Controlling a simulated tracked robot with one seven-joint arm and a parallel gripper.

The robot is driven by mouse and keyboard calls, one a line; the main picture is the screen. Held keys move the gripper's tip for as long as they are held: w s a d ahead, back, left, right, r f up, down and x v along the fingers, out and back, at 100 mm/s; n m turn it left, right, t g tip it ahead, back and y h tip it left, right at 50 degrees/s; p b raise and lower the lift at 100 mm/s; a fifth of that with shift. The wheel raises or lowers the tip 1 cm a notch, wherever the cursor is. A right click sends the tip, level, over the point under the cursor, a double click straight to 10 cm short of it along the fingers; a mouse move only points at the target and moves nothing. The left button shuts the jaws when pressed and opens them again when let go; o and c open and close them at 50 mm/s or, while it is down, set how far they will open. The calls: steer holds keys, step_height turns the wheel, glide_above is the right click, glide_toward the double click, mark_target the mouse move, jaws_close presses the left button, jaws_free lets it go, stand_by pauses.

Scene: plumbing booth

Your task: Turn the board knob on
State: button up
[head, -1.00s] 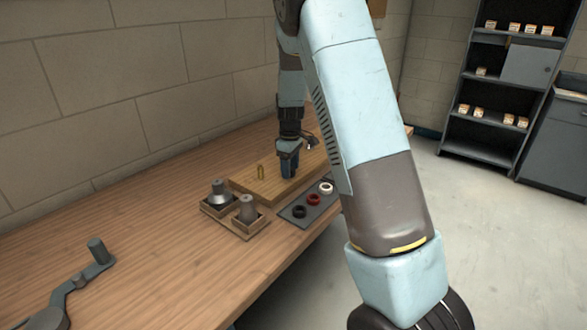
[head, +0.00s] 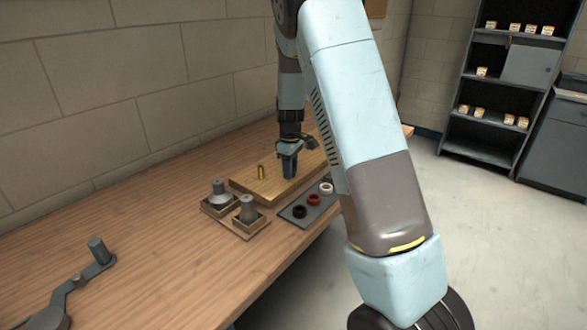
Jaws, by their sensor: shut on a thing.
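The wooden board (head: 250,186) lies on the workbench. A small brass post (head: 261,172) stands upright on it. My gripper (head: 289,174) points down over the right part of the board, to the right of the brass post. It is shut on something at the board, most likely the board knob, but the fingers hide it. I cannot make out the knob or how it is turned.
A wooden holder (head: 236,229) with two grey cone-shaped pieces stands in front of the board. A dark tray (head: 287,214) carries black, red and white rings. A grey crank-like tool (head: 75,283) lies at the lower left. The bench (head: 150,225) between is clear.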

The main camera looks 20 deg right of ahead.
steer(key=shift+d+r, duration=0.1)
steer(key=shift+d, duration=0.25)
steer(key=shift+w+a, duration=0.1)
steer(key=shift+a, duration=0.05)
steer(key=shift+m, duration=1.2)
steer(key=m, duration=0.6)
steer(key=shift+w, duration=0.1)
steer(key=m, duration=0.4)
steer(key=shift+m, duration=0.4)
steer(key=m, duration=0.4)
steer(key=shift+a+m, duration=0.15)
steer(key=shift+m, duration=0.15)
